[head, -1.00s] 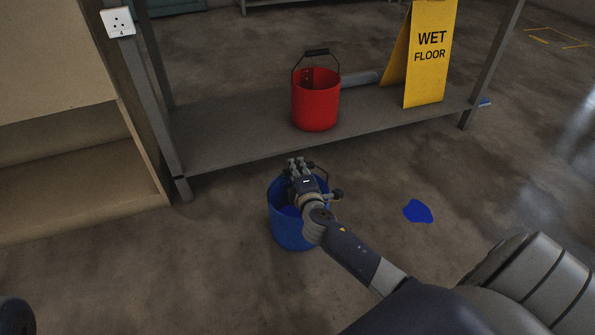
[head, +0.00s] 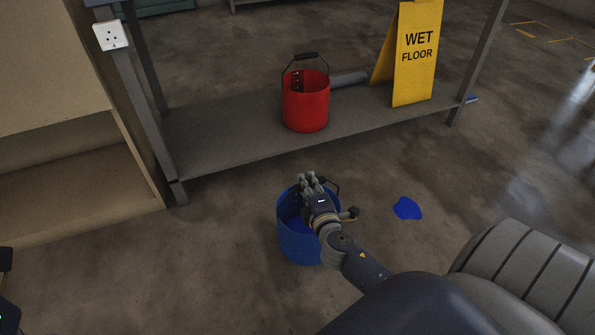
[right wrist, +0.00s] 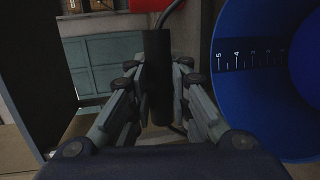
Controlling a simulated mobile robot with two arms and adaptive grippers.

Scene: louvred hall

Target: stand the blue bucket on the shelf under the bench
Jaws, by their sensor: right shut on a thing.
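The blue bucket (head: 297,245) is upright in front of the bench's low shelf (head: 215,143); I cannot tell whether its base touches the floor. My right gripper (head: 311,180) is over the bucket's opening and shut on its handle. In the right wrist view the handle's black grip (right wrist: 158,75) sits between the fingers, and the bucket's inner wall (right wrist: 265,85) with a white scale shows at right. Brighter blue shows inside the bucket.
A red bucket (head: 306,108) stands mid-shelf, with a grey cylinder (head: 348,78) behind it and a yellow wet-floor sign (head: 413,60) at right. The shelf's left part is bare. Bench legs stand at both ends. A blue patch (head: 407,208) lies on the floor.

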